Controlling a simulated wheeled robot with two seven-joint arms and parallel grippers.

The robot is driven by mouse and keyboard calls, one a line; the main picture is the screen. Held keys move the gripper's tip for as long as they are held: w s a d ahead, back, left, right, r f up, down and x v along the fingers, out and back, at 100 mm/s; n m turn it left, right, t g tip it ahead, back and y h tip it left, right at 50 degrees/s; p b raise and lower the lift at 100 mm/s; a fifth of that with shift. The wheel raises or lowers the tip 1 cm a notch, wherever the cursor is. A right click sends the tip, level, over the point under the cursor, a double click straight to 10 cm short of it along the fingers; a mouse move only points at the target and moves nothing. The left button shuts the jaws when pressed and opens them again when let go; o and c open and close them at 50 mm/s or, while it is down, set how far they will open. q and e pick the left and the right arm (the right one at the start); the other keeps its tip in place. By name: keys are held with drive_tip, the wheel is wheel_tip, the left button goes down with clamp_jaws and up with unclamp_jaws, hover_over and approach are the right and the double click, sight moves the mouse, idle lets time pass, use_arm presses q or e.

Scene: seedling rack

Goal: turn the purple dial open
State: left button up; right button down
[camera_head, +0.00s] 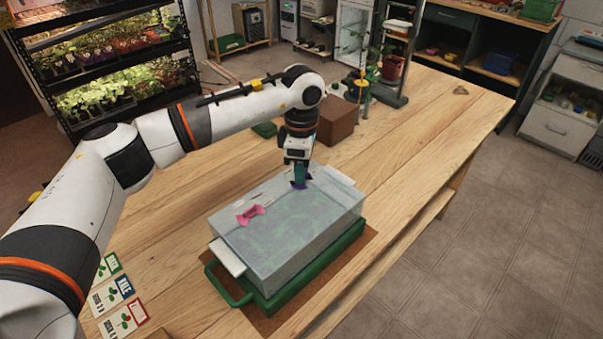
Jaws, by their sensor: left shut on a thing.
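The purple dial (299,184) sits on the lid near the back edge of a clear, misted box (285,262). My left gripper (299,174) points straight down over the dial and is shut on it, hiding most of it. A pink dial (250,214) is on the same lid, towards the front left. The box stands in a green tray (329,270) on the wooden table, with white handles at its ends. How far the purple dial is turned cannot be told. My right gripper is not in view.
Seed cards (123,289) lie on the table left of the tray. A brown block (338,122) and a potted plant (391,68) stand behind the box. The table (440,121) is clear to the right.

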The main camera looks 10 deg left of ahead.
use_arm(q)
drive_tip(key=n+b, duration=0.2)
drive_tip(key=n, duration=0.3)
drive_tip(key=shift+n, duration=0.3)
drive_tip(key=n+b, duration=0.1)
drive_tip(key=n, duration=0.3)
drive_tip(key=shift+n, duration=0.4)
drive_tip(key=shift+b, duration=0.3)
drive_tip(key=o, duration=1)
wheel_tip(320, 180, up, 12)
drive_tip(key=shift+r+b, duration=0.1)
drive_tip(key=shift+b, duration=0.45)
